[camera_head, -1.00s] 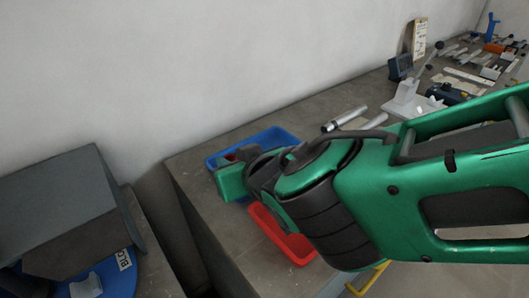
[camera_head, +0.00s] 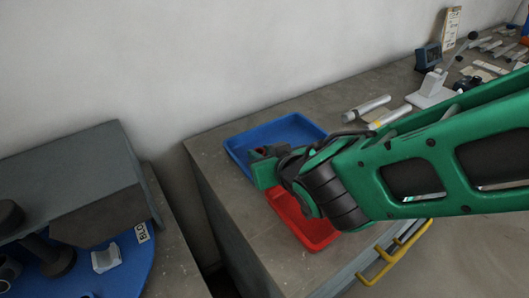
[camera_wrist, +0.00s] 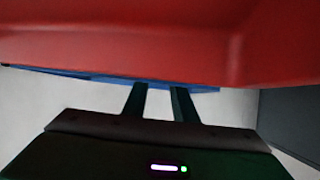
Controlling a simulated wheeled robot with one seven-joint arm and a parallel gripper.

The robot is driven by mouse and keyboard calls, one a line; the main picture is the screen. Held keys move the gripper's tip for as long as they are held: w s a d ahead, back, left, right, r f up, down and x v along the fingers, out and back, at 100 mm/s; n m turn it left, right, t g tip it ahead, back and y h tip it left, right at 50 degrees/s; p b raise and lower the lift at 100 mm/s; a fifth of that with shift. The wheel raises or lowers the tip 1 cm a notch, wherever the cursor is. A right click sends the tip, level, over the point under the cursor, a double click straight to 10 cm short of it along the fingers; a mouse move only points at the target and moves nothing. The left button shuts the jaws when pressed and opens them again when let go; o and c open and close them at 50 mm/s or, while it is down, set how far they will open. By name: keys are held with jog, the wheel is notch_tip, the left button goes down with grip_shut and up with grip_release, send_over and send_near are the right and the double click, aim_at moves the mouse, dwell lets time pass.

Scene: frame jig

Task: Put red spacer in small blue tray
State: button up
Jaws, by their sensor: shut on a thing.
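The small blue tray (camera_head: 290,128) lies on the grey bench by its far left corner. My gripper (camera_head: 262,152) is over the near left part of this tray, with its green body hiding some of the rim. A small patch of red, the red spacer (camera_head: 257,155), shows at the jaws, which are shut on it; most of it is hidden. In the wrist view the two dark fingers (camera_wrist: 160,92) run up to a wide red surface (camera_wrist: 130,40) that hides their tips. I cannot tell whether that surface is the spacer or the red tray. A blue strip shows below it.
A red tray (camera_head: 318,232) stands on the near side of the blue tray, partly under my arm. Metal cylinders (camera_head: 368,108) and a white stand (camera_head: 432,92) are farther right. A yellow handle (camera_head: 385,262) sticks out from the bench front.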

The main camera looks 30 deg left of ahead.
jog(key=shift+f, duration=0.1)
jog(key=o, duration=1)
jog(key=v, duration=1.1)
jog(key=shift+s+d+r, duration=0.1)
jog(key=shift+r, duration=0.15)
jog(key=shift+s+d+r, duration=0.1)
jog(key=shift+s+d, duration=0.1)
jog(key=shift+d, duration=0.05)
jog(key=shift+s, duration=0.1)
